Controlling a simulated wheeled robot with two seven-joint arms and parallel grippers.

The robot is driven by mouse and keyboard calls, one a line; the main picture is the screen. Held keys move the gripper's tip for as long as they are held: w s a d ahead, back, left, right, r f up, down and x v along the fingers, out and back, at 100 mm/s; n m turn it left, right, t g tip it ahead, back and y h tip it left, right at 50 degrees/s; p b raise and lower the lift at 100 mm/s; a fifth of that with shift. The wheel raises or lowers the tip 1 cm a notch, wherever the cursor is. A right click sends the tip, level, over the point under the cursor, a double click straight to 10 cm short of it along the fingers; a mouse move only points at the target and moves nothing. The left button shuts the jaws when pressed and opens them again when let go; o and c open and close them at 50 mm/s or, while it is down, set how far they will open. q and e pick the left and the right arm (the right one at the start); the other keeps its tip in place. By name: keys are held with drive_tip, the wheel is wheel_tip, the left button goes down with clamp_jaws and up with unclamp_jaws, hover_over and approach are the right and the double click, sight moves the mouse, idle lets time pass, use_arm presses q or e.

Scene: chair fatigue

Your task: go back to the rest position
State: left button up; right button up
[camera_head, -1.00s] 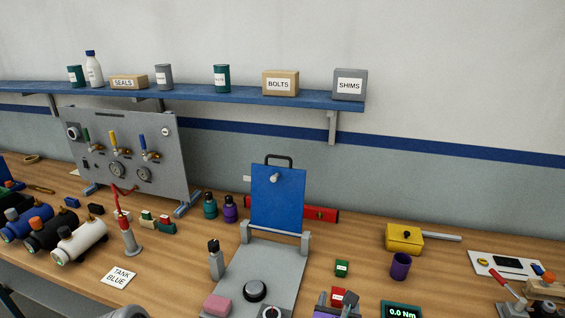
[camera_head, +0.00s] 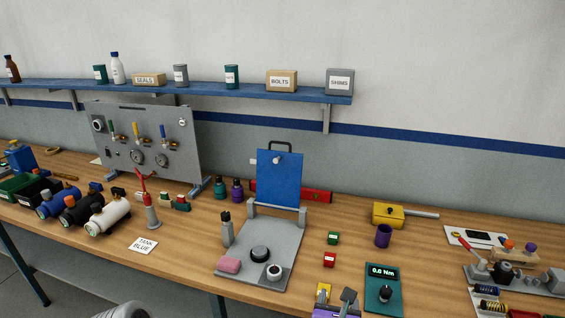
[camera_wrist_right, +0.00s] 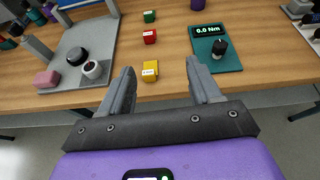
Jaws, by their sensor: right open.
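My right gripper (camera_head: 336,294) is at the bottom of the head view, over the table's (camera_head: 190,265) front edge. In the right wrist view my right gripper (camera_wrist_right: 158,78) has its two grey fingers wide apart, with nothing held. A yellow block (camera_wrist_right: 150,70) shows on the table between the fingers in that view, beyond the fingertips and apart from them. It also shows beside the gripper in the head view. My left gripper is not in view.
Near the right gripper are a red block (camera_head: 329,260), a green block (camera_head: 333,238) and a teal torque meter (camera_head: 397,302). A grey fixture (camera_head: 284,262) with a blue plate (camera_head: 279,180) stands to the left. Floor shows before the table.

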wheel_tip(320, 180, down, 23)
drive_tip(key=n+g+y, duration=0.4)
drive_tip(key=n+g, duration=0.2)
drive_tip(key=n, duration=1.4)
use_arm(q)
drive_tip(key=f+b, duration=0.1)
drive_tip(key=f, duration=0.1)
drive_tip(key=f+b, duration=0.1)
drive_tip(key=b, duration=0.1)
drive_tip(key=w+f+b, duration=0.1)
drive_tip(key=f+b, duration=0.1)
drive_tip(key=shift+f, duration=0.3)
use_arm(e)
drive_tip(key=s+a+f+n+g+y, duration=0.1)
drive_tip(key=s+f+n+g+y, duration=0.1)
drive_tip(key=s+f+n, duration=0.6)
drive_tip(key=s+a+f+n+g+y, duration=0.1)
drive_tip(key=s+f+n+g, duration=0.3)
drive_tip(key=s+f+n, duration=0.4)
wheel_tip(320, 180, down, 5)
drive_tip(key=shift+s+a+r+g+y, duration=0.2)
drive_tip(key=shift+s+a+g+y, duration=0.1)
drive_tip(key=shift+s+a+y, duration=0.15)
